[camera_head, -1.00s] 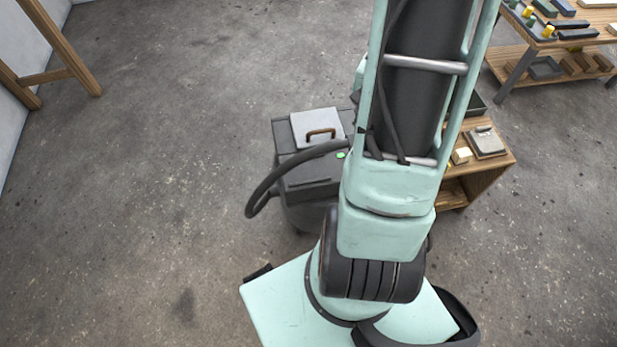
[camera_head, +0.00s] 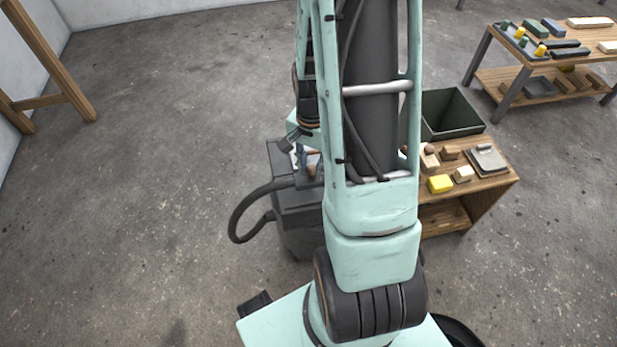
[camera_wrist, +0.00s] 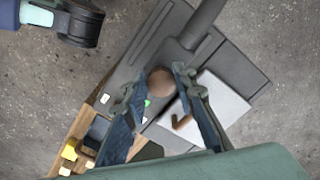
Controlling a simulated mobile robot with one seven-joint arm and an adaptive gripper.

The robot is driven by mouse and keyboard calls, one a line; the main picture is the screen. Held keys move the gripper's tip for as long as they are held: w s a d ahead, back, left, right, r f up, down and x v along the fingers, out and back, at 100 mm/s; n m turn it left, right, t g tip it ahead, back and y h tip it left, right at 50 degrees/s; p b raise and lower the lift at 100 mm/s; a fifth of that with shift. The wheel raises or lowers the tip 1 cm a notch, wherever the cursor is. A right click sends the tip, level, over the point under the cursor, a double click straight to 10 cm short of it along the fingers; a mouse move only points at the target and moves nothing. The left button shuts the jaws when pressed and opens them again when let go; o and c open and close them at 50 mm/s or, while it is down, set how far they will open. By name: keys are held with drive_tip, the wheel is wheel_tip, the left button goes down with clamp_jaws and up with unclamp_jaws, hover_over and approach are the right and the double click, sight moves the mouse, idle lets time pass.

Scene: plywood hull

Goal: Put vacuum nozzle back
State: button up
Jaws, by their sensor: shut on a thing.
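The dark grey vacuum (camera_head: 297,212) stands on the floor, partly behind my arm. Its dark hose (camera_head: 245,208) loops out on the left and runs back over the top. The wrist view shows its pale lid panel (camera_wrist: 222,103) with a brown handle (camera_wrist: 182,122). My gripper (camera_wrist: 160,84) is above the vacuum, and it also shows in the head view (camera_head: 306,165). Its fingers are closed around a brown, round-ended piece (camera_wrist: 161,82) where the dark tube ends, apparently the vacuum nozzle. Whether the nozzle touches the vacuum, and where its seat is, I cannot tell.
A wooden bench (camera_head: 490,200) with small blocks and an open dark green bin (camera_head: 455,112) stands close right of the vacuum. A second table (camera_head: 535,65) is at the back right. Wooden legs (camera_head: 50,60) stand at far left. The floor left of the vacuum is clear.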

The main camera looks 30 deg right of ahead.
sight(309, 171)
drive_tip(key=shift+w+a+f+b, duration=0.15)
drive_tip(key=shift+f+b, duration=0.15)
drive_tip(key=shift+f, duration=0.65)
drive_tip(key=shift+a+f+b, duration=0.15)
drive_tip(key=shift+f+b, duration=0.1)
drive_tip(key=shift+f, duration=0.65)
drive_tip(key=shift+f, duration=0.1)
drive_tip(key=shift+f, duration=0.15)
drive_tip(key=o, duration=1.1)
wheel_tip(309, 171, up, 12)
drive_tip(key=p, duration=0.3)
drive_tip(key=shift+r+p, duration=0.25)
drive_tip(key=shift+p, duration=0.15)
